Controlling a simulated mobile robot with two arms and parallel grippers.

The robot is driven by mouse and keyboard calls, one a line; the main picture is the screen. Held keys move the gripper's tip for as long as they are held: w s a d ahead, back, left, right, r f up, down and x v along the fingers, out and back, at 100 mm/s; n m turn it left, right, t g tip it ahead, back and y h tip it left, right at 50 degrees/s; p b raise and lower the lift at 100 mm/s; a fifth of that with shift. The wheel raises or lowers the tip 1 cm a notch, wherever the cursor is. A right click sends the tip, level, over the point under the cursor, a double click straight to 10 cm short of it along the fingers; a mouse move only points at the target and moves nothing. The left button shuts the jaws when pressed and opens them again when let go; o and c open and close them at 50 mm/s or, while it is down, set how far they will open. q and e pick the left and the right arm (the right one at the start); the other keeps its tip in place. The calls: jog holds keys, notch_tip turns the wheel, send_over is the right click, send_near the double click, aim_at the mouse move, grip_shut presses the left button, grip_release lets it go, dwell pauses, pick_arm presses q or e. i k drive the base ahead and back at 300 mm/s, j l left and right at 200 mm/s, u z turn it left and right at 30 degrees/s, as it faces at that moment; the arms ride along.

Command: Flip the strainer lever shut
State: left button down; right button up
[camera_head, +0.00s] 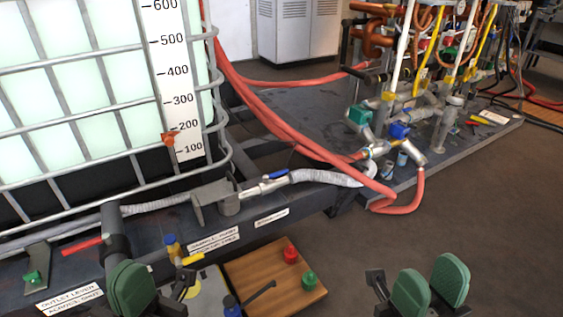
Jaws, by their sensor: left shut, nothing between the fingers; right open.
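No label names the strainer lever, so I cannot tell for sure which lever it is. A blue lever (274,174) lies roughly along the pipe on the dark skid, beside a grey fitting (229,200). A red lever (82,246) and a yellow-handled lever (193,258) sit further left and lower. My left gripper (131,287) is shut and empty at the bottom left, in front of the skid, below the red lever and apart from the blue lever. My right gripper (431,284) is open and empty at the bottom right, over the floor.
A caged tank (85,90) fills the upper left. A wooden board (262,265) with red and green knobs and a black handle (258,295) lies between my grippers. Red hoses (290,135) cross to a pipe rack (420,110). Floor (480,200) at right is clear.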

aim_at(278, 173)
jog(key=i+l, duration=0.15)
jog(key=l, duration=0.25)
jog(key=i+l+u, duration=0.15)
jog(key=l, duration=0.3)
jog(key=i+l, duration=0.1)
jog(key=l, duration=0.3)
jog(key=i+l+u, duration=0.15)
jog(key=l, duration=0.75)
jog(key=i+l+u, duration=0.45)
jog(key=i+l, duration=0.45)
jog(key=i+l+u, duration=0.15)
jog(key=i, duration=0.45)
